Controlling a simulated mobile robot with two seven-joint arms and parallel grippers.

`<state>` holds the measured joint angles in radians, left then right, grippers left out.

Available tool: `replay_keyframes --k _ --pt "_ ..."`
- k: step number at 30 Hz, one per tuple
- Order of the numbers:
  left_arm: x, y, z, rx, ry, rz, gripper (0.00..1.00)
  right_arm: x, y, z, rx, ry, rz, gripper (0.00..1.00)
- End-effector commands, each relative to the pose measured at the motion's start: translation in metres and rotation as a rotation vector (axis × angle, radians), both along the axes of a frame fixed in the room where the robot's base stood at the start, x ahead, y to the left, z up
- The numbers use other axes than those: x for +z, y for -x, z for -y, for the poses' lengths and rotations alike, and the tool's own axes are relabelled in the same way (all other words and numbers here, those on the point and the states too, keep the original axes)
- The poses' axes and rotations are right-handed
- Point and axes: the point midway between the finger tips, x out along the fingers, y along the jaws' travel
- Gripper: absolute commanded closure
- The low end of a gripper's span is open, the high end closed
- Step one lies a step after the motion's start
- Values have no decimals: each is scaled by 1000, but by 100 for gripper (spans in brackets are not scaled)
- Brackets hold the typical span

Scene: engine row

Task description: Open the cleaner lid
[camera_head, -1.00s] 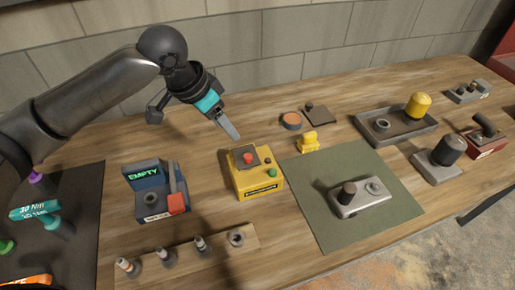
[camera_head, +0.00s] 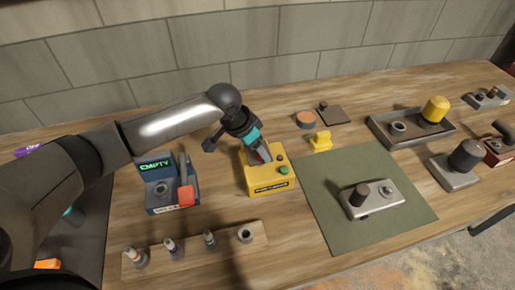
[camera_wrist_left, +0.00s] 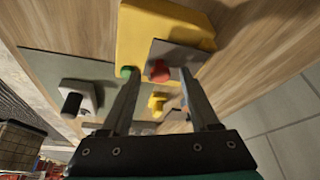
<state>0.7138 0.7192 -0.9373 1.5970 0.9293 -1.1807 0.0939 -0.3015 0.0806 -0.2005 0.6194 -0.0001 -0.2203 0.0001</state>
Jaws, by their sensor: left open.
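The cleaner (camera_head: 268,181) is a yellow box near the middle of the table, with a green button (camera_head: 284,170) on top. Its dark grey lid plate (camera_wrist_left: 185,55) carries a red knob (camera_wrist_left: 160,71) and appears flat on the box in the left wrist view. My left gripper (camera_head: 262,156) is over the lid, its jaws apart. In the left wrist view the knob shows between the two fingers (camera_wrist_left: 158,78); I cannot tell whether they touch it. In the head view the gripper partly hides lid and knob. My right gripper is not in view.
A blue unit reading EMPTY (camera_head: 168,190) stands to the left. A wooden strip with several small parts (camera_head: 190,258) lies in front. A yellow piece (camera_head: 321,141) and a green mat (camera_head: 330,225) bearing a metal part (camera_head: 372,199) are to the right. A tray (camera_head: 385,138) stands further right.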

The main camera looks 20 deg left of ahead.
Motion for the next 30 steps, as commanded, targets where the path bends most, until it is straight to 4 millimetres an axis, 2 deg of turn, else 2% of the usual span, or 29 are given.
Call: replay_keyframes --k 7,23,30 --pt "0 0 0 0 0 0 38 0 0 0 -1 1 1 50" --pt "0 0 0 0 0 0 98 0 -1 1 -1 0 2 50" --pt "0 0 0 0 0 0 100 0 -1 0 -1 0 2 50"
